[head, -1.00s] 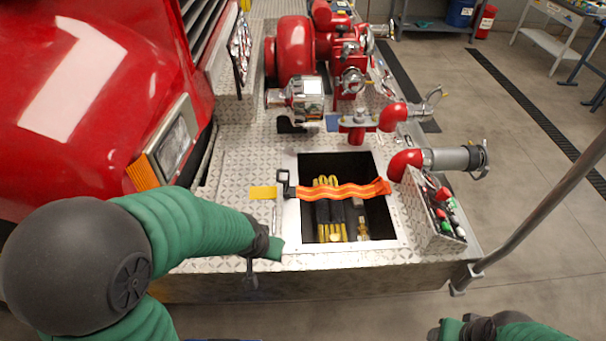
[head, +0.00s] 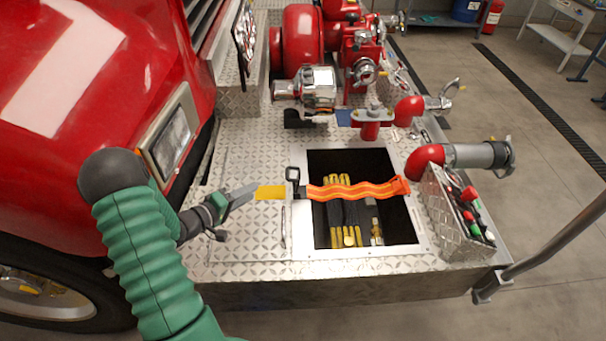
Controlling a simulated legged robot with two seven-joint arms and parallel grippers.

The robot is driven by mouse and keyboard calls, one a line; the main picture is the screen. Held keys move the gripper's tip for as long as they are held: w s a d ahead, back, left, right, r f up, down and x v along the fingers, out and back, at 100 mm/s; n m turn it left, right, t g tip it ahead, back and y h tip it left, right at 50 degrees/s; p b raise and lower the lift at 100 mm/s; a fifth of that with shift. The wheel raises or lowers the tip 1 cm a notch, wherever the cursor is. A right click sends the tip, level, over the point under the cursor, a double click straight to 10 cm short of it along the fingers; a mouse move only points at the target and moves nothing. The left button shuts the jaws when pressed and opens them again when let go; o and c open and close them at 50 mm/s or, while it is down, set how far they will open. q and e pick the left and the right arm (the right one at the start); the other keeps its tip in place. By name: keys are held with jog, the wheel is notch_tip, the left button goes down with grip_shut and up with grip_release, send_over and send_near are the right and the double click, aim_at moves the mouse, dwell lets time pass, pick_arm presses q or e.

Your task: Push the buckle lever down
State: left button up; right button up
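The black buckle (head: 294,182) stands on the left rim of the open compartment in the metal bumper, with its lever end raised. An orange strap (head: 350,190) runs from it across the opening to the right. A short yellow strap (head: 270,192) lies to its left. My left gripper (head: 244,193) is just left of the yellow strap, its grey fingertips pointing right toward the buckle, with a gap to the buckle. I cannot tell whether its fingers are apart. My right gripper is out of view.
The compartment (head: 317,230) holds dark and yellow folded gear. Right of it is a control box (head: 458,222) with red and green handles and a red-and-grey pipe outlet (head: 465,156). The red pump (head: 300,45) stands behind. The red truck body (head: 60,100) is at left. The bumper's front left is clear.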

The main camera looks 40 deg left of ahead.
pick_arm(q)
send_near(287, 173)
jog(key=x, duration=0.6)
jog(key=a+f+b+x, duration=0.1)
jog(key=x, duration=0.3)
jog(key=shift+s+a, duration=0.1)
jog(key=shift+w, duration=0.3)
jog(key=shift+w+d, duration=0.1)
jog(key=shift+d, duration=0.2)
jog(key=shift+d+r, duration=0.25)
jog(key=shift+d, duration=0.15)
jog(key=shift+a, duration=0.1)
jog(key=c, duration=0.5)
jog(key=shift+a+f, duration=0.1)
jog(key=shift+a, duration=0.15)
grip_shut()
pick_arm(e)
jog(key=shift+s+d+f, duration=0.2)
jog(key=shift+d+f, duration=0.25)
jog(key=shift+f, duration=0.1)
